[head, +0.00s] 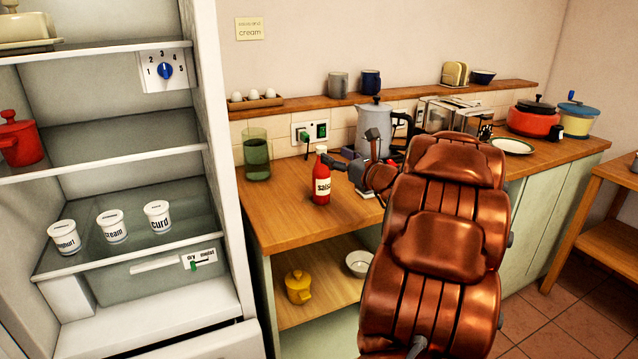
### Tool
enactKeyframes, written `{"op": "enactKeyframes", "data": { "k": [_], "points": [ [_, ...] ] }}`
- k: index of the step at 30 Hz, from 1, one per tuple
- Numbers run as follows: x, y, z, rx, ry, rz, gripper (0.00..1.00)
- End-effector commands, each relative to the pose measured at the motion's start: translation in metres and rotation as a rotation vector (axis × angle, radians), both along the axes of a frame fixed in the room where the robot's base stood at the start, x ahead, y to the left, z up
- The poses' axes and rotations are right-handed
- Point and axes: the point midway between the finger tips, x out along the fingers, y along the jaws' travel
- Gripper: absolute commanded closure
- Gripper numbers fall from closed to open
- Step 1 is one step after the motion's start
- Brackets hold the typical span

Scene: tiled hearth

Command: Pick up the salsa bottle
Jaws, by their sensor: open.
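The salsa bottle (321,184) is red with a white cap and a pale label. It stands upright on the left part of the wooden counter in the head view. My gripper (338,163) is at the bottle's right side, at about the height of its upper part. Its jaws are open and point left toward the bottle. I cannot tell whether a finger touches the bottle. My copper-coloured arm hides much of the counter to the right.
A green glass (257,155) stands left of the bottle, and a grey kettle (375,125) stands behind my gripper. The open fridge (203,95) borders the counter on the left. A shelf (330,98) runs along the wall. The counter's front left (275,215) is clear.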

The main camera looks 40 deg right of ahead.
Motion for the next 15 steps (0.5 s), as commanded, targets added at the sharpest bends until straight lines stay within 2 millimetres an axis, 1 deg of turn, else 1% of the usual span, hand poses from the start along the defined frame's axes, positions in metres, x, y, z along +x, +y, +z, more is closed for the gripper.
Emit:
{"op": "enactKeyframes", "data": {
  "k": [3, 10, 15],
  "points": [
    [0.012, 0.0, 0.0, -0.002, 0.002, 0.004, 0.4],
    [0.024, -0.001, 0.001, -0.001, 0.002, 0.005, 0.4],
    [0.038, -0.003, 0.001, -0.002, 0.003, 0.008, 0.4]
  ]
}}
